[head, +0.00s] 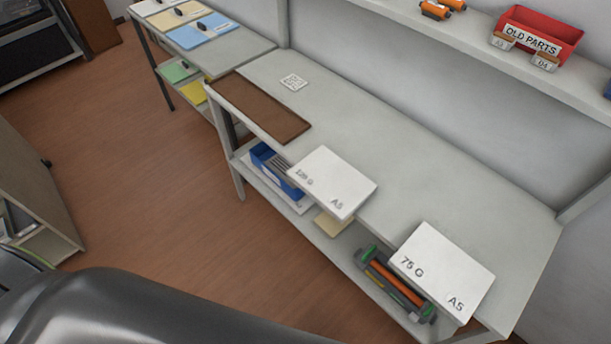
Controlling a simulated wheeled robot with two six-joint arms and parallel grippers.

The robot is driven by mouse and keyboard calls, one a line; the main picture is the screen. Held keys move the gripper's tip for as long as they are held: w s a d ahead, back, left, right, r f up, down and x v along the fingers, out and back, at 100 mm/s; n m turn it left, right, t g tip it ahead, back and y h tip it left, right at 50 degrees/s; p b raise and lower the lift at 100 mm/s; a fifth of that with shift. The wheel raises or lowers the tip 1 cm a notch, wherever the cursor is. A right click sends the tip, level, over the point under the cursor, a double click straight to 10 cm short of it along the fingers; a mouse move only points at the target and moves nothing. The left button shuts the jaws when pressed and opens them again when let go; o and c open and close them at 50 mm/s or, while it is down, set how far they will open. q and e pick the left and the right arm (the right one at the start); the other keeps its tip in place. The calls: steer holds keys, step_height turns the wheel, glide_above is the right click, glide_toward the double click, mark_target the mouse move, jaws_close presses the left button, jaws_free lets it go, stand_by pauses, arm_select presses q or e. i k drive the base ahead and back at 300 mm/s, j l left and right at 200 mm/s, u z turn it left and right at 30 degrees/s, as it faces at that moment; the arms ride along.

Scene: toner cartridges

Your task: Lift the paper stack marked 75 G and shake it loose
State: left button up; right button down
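The white paper stack marked 75 G and A5 (445,265) lies flat at the right end of the grey bench, its front edge reaching over the bench's front edge. A second white stack (333,182), with a blurred weight mark that looks like 120 G and A5, lies left of it, also over the front edge. Neither of my grippers is in view. A dark grey rounded part at the bottom left looks like my own body or arm.
The grey bench (400,165) has clear room behind the stacks. A brown mat (260,106) lies at its left end, near a small coded card (294,82). A toner cartridge (395,285) and blue bin (272,168) sit on the lower shelf. A red OLD PARTS bin (538,35) stands on the upper shelf.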

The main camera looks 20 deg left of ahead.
mark_target(449, 277)
steer(key=z, duration=0.9)
